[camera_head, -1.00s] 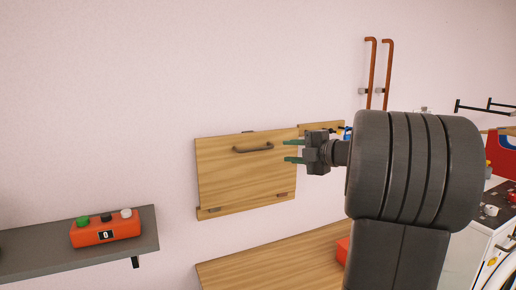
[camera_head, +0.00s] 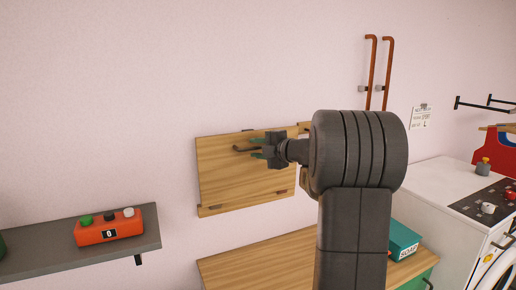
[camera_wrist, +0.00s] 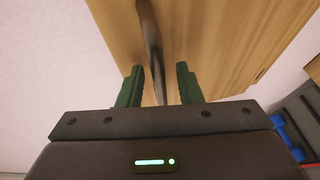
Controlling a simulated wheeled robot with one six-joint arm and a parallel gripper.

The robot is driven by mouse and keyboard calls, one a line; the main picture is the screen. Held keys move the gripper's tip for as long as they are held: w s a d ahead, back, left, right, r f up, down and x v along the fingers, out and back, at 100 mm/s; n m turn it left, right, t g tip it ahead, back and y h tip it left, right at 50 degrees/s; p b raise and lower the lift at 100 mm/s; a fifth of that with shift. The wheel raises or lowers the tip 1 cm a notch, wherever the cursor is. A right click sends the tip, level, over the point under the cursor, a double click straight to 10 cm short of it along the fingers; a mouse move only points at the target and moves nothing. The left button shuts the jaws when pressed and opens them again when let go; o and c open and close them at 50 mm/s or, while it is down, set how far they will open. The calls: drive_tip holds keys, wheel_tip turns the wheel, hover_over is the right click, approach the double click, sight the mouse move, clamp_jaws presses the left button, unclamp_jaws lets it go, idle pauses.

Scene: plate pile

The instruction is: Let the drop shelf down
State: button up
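The drop shelf (camera_head: 235,185) is a wooden panel folded up flat against the wall, with a dark bar handle (camera_head: 240,149) near its top and hinges along its lower edge. My gripper (camera_head: 257,147) is in front of the panel at the handle's right part. In the wrist view, the handle (camera_wrist: 151,45) runs between the two green fingers (camera_wrist: 160,88), which stand apart on either side of it with visible gaps. The right end of the handle is hidden behind my gripper in the head view.
A grey wall shelf (camera_head: 60,245) with an orange button box (camera_head: 108,228) is at the left. A wooden counter (camera_head: 265,262) lies below the panel. A teal soap box (camera_head: 403,240) and a white stove (camera_head: 440,185) stand to the right. Copper pipes (camera_head: 386,75) run up the wall.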

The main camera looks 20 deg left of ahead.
drive_tip(key=shift+c, duration=0.4)
clamp_jaws()
drive_tip(key=shift+f, duration=0.1)
